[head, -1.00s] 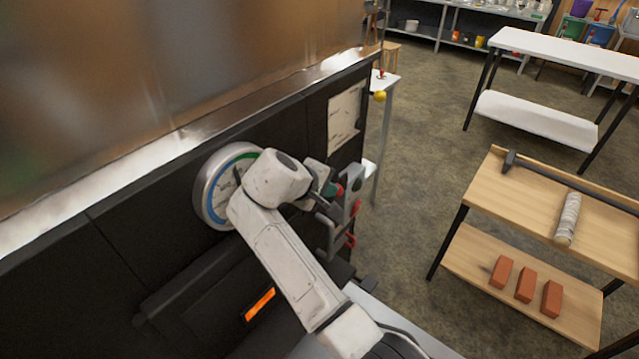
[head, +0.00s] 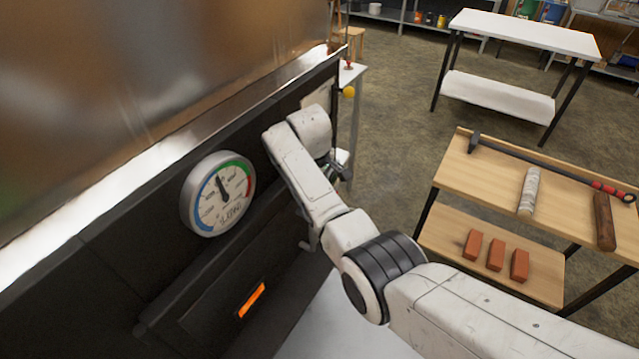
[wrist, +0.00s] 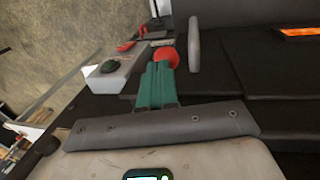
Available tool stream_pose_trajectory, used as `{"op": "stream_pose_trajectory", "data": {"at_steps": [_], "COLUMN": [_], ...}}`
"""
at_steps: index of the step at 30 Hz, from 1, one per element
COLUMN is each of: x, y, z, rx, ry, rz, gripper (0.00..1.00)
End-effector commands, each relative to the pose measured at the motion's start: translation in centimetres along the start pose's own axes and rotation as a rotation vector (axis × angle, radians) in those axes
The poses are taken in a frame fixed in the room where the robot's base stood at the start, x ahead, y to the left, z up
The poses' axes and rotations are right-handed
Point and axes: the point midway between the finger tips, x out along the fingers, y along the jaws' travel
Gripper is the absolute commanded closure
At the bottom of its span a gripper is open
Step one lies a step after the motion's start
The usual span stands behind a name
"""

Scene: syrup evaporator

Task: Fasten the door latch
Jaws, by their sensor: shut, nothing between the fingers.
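The firebox door (head: 225,307) is a dark panel low on the evaporator's black front, with a glowing orange slot; the slot also shows at the top right of the wrist view (wrist: 300,32). In the head view my forearm and wrist hide the fingers.
A round gauge (head: 218,193) sits on the black front above the door. Floor between is clear.

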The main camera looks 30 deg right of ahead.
Motion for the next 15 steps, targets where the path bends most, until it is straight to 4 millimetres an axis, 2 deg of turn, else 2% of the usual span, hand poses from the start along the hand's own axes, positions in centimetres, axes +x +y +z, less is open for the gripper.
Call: {"op": "stream_pose_trajectory", "data": {"at_steps": [15], "x": [0.87], "y": [0.25], "z": [0.02], "rx": [0.000], "ry": [0.000], "rz": [0.002], "gripper": [1.00]}}
